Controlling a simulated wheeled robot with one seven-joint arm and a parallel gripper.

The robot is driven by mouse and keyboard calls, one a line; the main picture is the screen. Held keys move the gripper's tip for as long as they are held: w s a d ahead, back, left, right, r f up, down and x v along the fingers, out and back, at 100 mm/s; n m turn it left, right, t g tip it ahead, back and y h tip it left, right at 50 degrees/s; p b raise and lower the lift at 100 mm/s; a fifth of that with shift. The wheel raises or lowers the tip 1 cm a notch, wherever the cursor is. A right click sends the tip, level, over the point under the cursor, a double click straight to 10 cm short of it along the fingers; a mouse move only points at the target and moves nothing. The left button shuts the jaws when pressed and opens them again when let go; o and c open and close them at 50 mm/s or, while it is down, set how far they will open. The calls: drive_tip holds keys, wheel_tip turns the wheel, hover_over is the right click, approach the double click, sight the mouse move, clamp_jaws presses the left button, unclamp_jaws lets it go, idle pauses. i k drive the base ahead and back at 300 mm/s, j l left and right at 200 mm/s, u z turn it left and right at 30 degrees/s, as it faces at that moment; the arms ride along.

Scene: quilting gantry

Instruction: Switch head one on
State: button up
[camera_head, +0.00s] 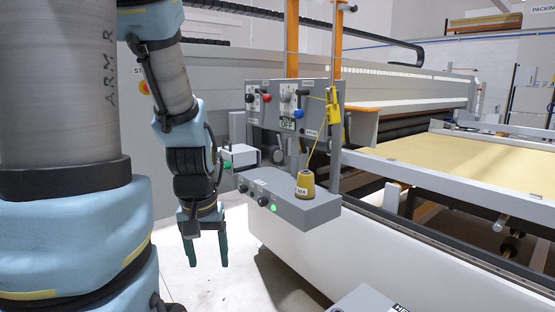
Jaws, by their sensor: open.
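My gripper (207,258) hangs with its fingers pointing down, left of the machine's control boxes. Its two dark green fingers are apart, with nothing between them. Another grey box (362,300) at the bottom edge bears a cut-off label that starts with "HE". I cannot tell which control belongs to head one.
A yellow thread cone (305,184) stands on the lower grey box. A yellow tool (333,105) hangs at the panel's right edge. The long quilting frame with pale yellow cloth (470,160) fills the right. Bare floor lies below my gripper.

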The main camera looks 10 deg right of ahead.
sight(243, 189)
drive_tip(key=i+j+u, duration=0.1)
drive_tip(key=u, duration=0.25)
drive_tip(key=i+j+u, duration=0.15)
drive_tip(key=u, duration=0.2)
drive_tip(key=i+j+u, duration=0.15)
drive_tip(key=u, duration=0.25)
